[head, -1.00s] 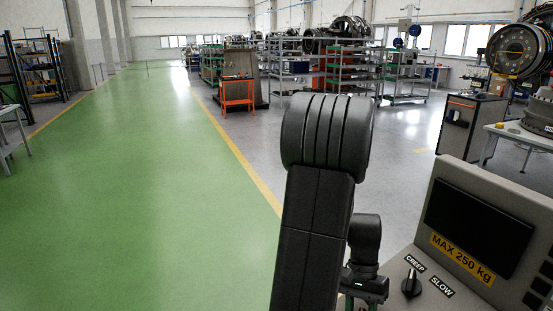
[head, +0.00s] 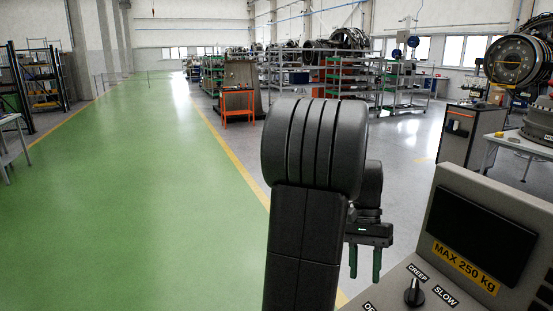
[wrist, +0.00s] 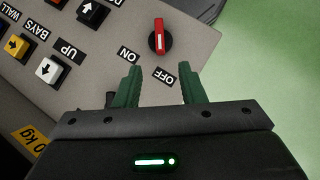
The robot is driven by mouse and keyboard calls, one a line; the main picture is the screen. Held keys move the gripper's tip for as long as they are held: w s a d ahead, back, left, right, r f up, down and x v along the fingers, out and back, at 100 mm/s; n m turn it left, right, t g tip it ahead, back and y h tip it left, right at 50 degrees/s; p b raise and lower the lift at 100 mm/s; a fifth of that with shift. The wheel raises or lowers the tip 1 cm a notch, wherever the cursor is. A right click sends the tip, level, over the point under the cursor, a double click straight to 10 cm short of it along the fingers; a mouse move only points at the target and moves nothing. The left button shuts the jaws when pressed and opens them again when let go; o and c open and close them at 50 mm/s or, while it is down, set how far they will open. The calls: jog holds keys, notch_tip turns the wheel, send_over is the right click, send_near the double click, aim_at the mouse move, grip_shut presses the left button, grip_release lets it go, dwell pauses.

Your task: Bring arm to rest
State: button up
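My gripper (head: 365,277) hangs beside the left edge of the grey control panel (head: 400,285), with its fingers pointing down. In the wrist view my gripper (wrist: 160,75) shows two green fingers set apart with nothing between them. Beyond the fingertips is a red rotary switch (wrist: 159,40) with ON and OFF labels on the panel. My dark arm (head: 310,220) stands bent in the middle of the head view, its rounded elbow uppermost. The arm hides part of the floor behind it.
The panel carries a dark screen (head: 480,235), a CREEP/SLOW knob (head: 413,292) and, in the wrist view, arrow buttons (wrist: 48,70). A green walkway (head: 130,190) lies open at left. Shelving (head: 350,85), an orange cart (head: 238,103) and a cabinet (head: 470,135) stand farther back.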

jog(key=p+x, duration=0.1)
jog(key=x, duration=1.2)
jog(key=shift+s+f, duration=0.15)
jog(key=shift+s, duration=0.1)
jog(key=shift+f+m, duration=0.25)
jog(key=shift+m, duration=0.15)
jog(key=m+t+y, duration=0.2)
jog(key=shift+s+d+m, duration=0.1)
jog(key=shift+s+m, duration=0.1)
jog(key=shift+m, duration=0.2)
jog(key=shift+m+t+y+b, duration=0.4)
jog(key=shift+m+t, duration=0.1)
jog(key=shift+m, duration=0.2)
jog(key=shift+r, duration=0.2)
